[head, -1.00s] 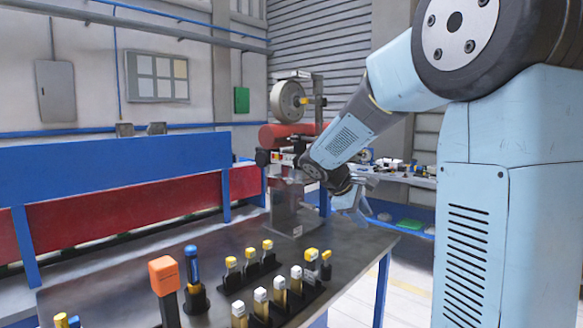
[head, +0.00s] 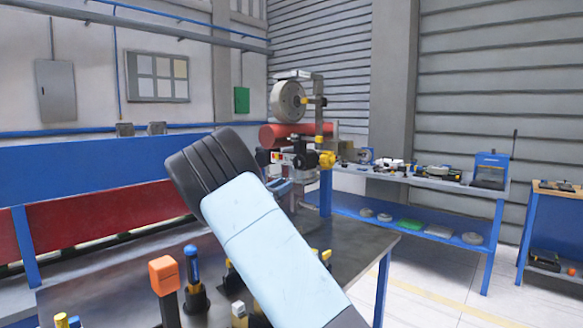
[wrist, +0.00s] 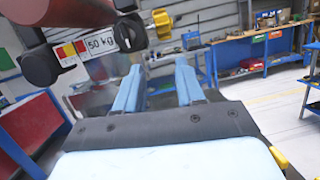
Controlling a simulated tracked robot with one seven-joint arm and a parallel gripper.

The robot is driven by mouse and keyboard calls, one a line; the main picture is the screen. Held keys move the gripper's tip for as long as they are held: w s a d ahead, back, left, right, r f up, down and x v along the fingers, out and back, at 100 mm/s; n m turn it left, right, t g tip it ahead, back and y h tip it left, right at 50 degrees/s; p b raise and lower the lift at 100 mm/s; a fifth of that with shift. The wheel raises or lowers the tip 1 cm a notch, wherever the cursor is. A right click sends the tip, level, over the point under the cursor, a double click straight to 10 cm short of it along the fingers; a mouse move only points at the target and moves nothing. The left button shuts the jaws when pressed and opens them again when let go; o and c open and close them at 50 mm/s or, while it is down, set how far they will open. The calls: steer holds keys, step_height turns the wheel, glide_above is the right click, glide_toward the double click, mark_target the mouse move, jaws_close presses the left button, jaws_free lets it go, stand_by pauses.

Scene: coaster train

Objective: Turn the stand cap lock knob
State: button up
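The test stand (head: 318,120) stands at the far end of the dark table, with a grey round dial and a red cylinder (head: 285,133). A yellow knob (head: 326,159) sits on its right side; it also shows in the wrist view (wrist: 191,40). A smaller yellow knob (head: 306,101) is higher up, beside the dial. I cannot tell which one is the cap lock knob.
An orange-topped tool (head: 164,275) and a blue-handled tool (head: 192,265) stand on the table (head: 370,255) near its front. My arm hides several yellow- and white-capped pieces. A blue shelf bench (head: 430,184) stands behind at right. Floor at right is clear.

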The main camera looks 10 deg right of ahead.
mark_target(296, 163)
steer(key=w+a+n+t, duration=0.2)
steer(key=a+t, duration=0.1)
steer(key=a, duration=0.2)
steer(key=x, duration=1.4)
steer(key=shift+d+f, duration=0.15)
steer(key=shift+f, duration=0.05)
steer(key=shift+s, duration=0.1)
steer(key=shift+c, duration=0.4)
jaws_close()
